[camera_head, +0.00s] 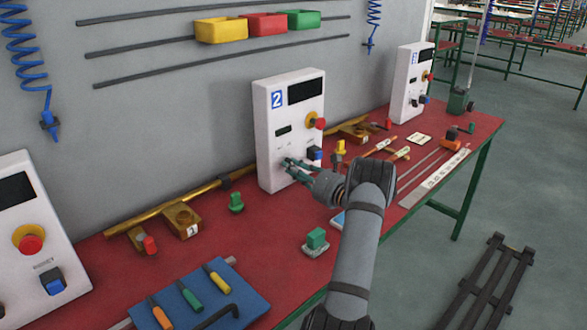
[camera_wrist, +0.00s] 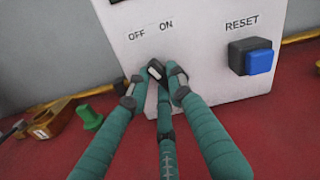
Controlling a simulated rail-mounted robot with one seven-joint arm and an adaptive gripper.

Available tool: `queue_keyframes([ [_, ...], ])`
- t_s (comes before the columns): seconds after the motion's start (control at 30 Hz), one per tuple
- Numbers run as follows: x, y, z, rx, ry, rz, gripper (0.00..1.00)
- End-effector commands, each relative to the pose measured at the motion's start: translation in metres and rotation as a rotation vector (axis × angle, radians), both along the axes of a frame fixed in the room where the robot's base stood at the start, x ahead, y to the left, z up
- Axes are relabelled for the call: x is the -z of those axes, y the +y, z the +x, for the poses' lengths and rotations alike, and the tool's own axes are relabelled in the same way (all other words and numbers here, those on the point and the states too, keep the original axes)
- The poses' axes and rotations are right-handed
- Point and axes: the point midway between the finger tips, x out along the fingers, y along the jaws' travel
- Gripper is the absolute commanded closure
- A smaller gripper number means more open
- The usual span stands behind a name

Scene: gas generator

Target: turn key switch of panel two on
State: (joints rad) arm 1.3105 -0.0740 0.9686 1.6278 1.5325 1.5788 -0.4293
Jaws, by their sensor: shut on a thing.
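Panel two (camera_head: 290,130) is a white upright box with a blue "2" label, standing on the red table against the wall. Its face also fills the top of the wrist view (camera_wrist: 205,60), with the words OFF and ON printed above the key switch. The key switch (camera_wrist: 156,69) is a small dark piece with a pale edge, partly covered by my fingers; its exact angle is hard to tell. My gripper (camera_head: 291,165) reaches the panel's lower front. In the wrist view its green fingers (camera_wrist: 154,88) are closed around the key switch.
A blue RESET button (camera_wrist: 257,61) sits right of the key switch. A red and yellow knob (camera_head: 317,123) is above it on the panel. A green piece (camera_head: 237,202) stands left of the panel, near a brass pipe (camera_head: 160,205). Tools lie on a blue mat (camera_head: 240,290) at the front.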

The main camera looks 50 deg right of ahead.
Motion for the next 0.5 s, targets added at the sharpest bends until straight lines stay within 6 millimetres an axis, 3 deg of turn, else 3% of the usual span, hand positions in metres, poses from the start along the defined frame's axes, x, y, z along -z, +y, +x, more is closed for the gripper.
queue_keyframes([
  [0.5, -0.0041, 0.0015, 0.0003, 0.001, -0.067, 0.425, 1.0],
])
